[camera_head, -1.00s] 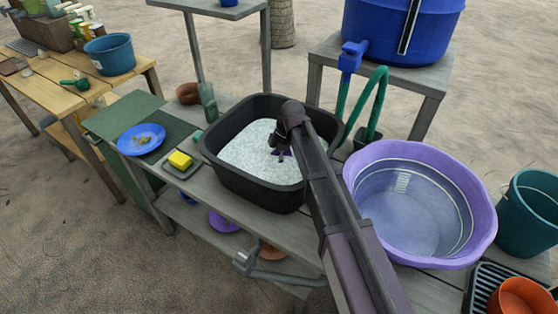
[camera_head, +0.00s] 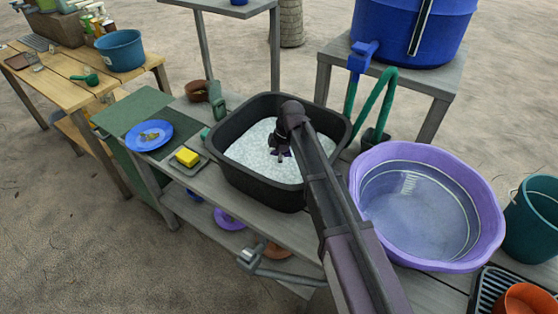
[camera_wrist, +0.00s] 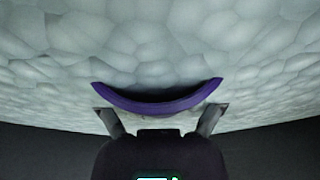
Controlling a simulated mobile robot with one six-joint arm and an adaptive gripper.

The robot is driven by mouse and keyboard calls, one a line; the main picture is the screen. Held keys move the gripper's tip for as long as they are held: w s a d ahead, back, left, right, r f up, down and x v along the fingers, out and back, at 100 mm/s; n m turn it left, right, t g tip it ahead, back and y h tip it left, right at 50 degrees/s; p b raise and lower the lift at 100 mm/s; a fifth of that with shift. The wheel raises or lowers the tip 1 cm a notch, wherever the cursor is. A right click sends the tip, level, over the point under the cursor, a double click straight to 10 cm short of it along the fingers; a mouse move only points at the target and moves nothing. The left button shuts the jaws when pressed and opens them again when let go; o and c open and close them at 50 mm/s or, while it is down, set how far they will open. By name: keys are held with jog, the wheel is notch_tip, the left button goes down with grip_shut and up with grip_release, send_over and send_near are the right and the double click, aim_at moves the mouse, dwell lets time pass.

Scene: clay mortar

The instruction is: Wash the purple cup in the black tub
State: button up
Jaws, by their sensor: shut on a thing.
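The black tub (camera_head: 262,190) stands on the grey bench and is filled with white suds (camera_head: 262,152). My gripper (camera_head: 282,150) reaches down into the tub and is shut on the purple cup (camera_head: 287,156). In the head view the cup is mostly hidden by my gripper and the suds. In the wrist view the cup's curved purple rim (camera_wrist: 157,106) shows at the suds' surface, with my gripper's fingers (camera_wrist: 162,120) at its near side. The rest of the cup is hidden by the foam.
A purple basin (camera_head: 485,230) of clear water stands right of the tub. A yellow sponge (camera_head: 187,157) and a blue plate (camera_head: 137,142) lie to the left. A green hose (camera_head: 384,96) hangs behind, under the blue barrel (camera_head: 410,30). A teal bucket (camera_head: 533,215) is far right.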

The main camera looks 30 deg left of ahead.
jog(key=shift+w+d, duration=0.8)
jog(key=shift+d, duration=0.15)
jog(key=shift+s+a, duration=0.85)
jog(key=shift+a, duration=0.15)
jog(key=shift+w+d, duration=0.4)
jog(key=shift+d, duration=0.1)
notch_tip(320, 180, up, 21)
jog(key=p, duration=2.1)
dwell(0.3)
